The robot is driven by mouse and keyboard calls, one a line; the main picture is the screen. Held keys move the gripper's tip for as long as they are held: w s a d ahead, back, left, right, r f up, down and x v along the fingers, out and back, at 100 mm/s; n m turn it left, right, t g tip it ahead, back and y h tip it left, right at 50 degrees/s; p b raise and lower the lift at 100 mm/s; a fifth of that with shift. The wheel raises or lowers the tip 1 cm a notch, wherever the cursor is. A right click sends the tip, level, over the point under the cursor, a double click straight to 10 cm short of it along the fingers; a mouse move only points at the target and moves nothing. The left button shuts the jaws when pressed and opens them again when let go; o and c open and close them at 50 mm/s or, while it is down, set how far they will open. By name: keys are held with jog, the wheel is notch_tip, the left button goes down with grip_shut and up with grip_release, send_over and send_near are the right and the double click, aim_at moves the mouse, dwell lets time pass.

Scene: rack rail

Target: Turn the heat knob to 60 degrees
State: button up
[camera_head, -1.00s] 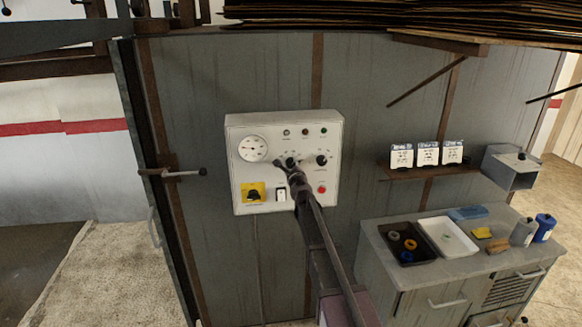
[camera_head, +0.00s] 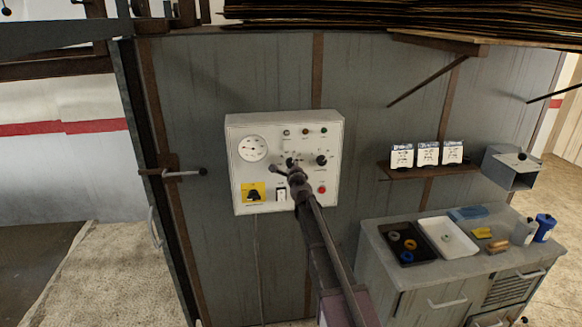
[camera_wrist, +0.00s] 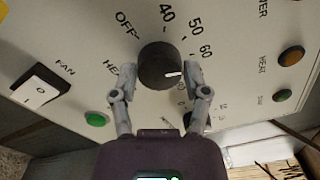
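The heat knob (camera_wrist: 160,66) is a dark round knob on the white control panel (camera_head: 285,120). In the wrist view its white pointer mark faces right and slightly down, just below the direction of the "60" label. "OFF", "40", "50" and "60" are readable around it; the lower right labels are partly hidden by a finger. My gripper (camera_wrist: 160,76) has one finger on each side of the knob. It looks open, with narrow gaps between fingertips and knob. In the head view my gripper (camera_head: 287,172) is in front of the panel and partly covers the knob area.
A second dark knob (camera_head: 321,160), a round gauge (camera_head: 253,148), a yellow-backed switch (camera_head: 253,193) and a red button (camera_head: 322,189) are close by. A metal cabinet (camera_head: 380,234) stands to the right, below a shelf (camera_head: 430,171) with several white packs.

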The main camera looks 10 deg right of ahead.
jog(key=shift+o, duration=1.2)
jog(key=shift+w, duration=0.1)
jog(key=shift+s, duration=0.2)
jog(key=s, duration=1.1)
jog(key=shift+s, duration=0.4)
